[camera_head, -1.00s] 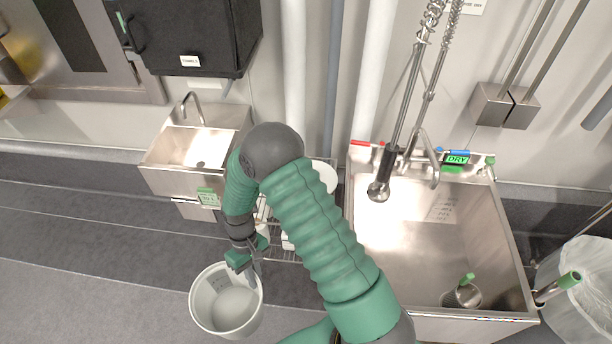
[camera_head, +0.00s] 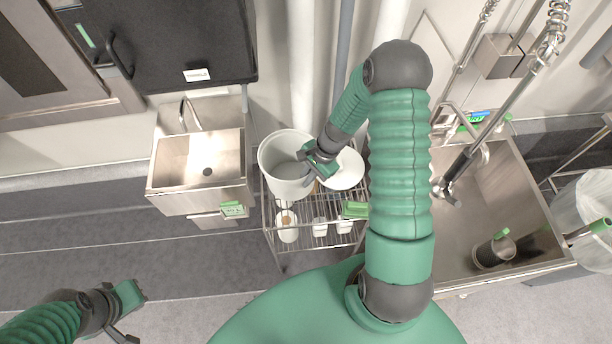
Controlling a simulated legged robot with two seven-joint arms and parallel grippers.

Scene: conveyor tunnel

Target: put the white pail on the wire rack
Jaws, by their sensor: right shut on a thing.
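The white pail (camera_head: 287,183) is at the left end of the wire rack (camera_head: 287,250), upright, over the rack's upper level. I cannot tell whether its base touches the shelf. My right gripper (camera_head: 308,158) is shut on the right side of the pail's rim. The rack stands between the small sink and the large sink, and my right arm hides part of its right side. My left gripper (camera_head: 130,315) is at the lower left, far from the pail, and its jaws are not clear.
A white round dish (camera_head: 345,170) sits on the rack right beside the pail. Several white containers (camera_head: 287,228) stand on the lower level. The small sink (camera_head: 200,165) is left of the rack, the large steel sink (camera_head: 515,205) right. Vertical pipes (camera_head: 301,70) run behind.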

